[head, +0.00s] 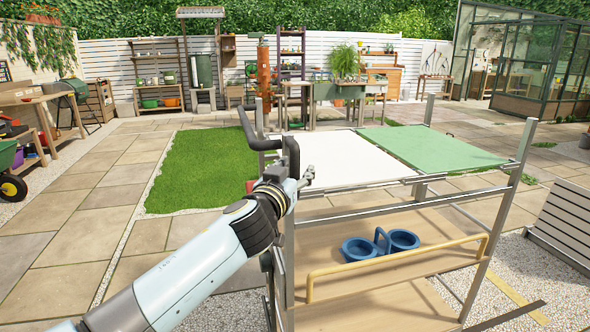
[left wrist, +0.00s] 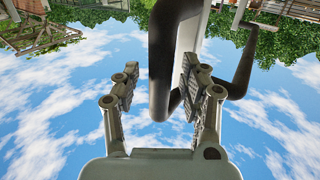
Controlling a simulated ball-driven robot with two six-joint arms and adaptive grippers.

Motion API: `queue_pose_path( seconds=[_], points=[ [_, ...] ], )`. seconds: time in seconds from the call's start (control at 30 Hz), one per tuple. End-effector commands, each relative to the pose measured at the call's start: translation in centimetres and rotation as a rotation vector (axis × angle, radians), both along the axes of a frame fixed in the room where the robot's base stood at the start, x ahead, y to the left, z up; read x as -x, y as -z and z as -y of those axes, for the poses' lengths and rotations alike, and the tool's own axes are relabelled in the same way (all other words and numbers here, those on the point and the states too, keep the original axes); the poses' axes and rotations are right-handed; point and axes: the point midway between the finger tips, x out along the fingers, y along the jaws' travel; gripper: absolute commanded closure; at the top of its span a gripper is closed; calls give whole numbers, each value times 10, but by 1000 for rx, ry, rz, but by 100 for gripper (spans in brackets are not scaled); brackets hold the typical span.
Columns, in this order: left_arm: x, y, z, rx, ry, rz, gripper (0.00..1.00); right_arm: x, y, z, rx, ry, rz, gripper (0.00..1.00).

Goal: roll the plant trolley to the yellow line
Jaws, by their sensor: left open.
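The plant trolley (head: 502,220) is a grey metal frame with a white panel and a green panel on top, and a wooden shelf below. A black bent handle (head: 246,128) rises at its left end. My left gripper (head: 305,178) is at that end, close against the handle and partly hidden. In the left wrist view, the gripper (left wrist: 158,92) is open, with its two fingers on either side of the black handle (left wrist: 163,60). I cannot tell whether they touch it. A yellow line (head: 522,300) lies on the ground at the lower right. My right gripper is not in view.
Blue pots (head: 402,240) stand on the trolley's shelf behind a yellow rail (head: 400,266). A green lawn patch (head: 200,165) and open paving lie left of the trolley. A dark strip (head: 505,316) lies near the line.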

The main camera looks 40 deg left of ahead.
Motion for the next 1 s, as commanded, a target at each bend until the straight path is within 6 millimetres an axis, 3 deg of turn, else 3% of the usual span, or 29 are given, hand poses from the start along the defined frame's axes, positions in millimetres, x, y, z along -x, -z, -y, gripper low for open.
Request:
queue_pose_path(
  seconds=[0.23,0.57,1.0],
  points=[
    [-1,0,0,0,0,0,57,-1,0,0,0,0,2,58],
    [0,0,0,0,0,0,100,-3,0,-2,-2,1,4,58],
    [0,1,0,0,1,-1,100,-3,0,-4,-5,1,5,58]
  ],
)
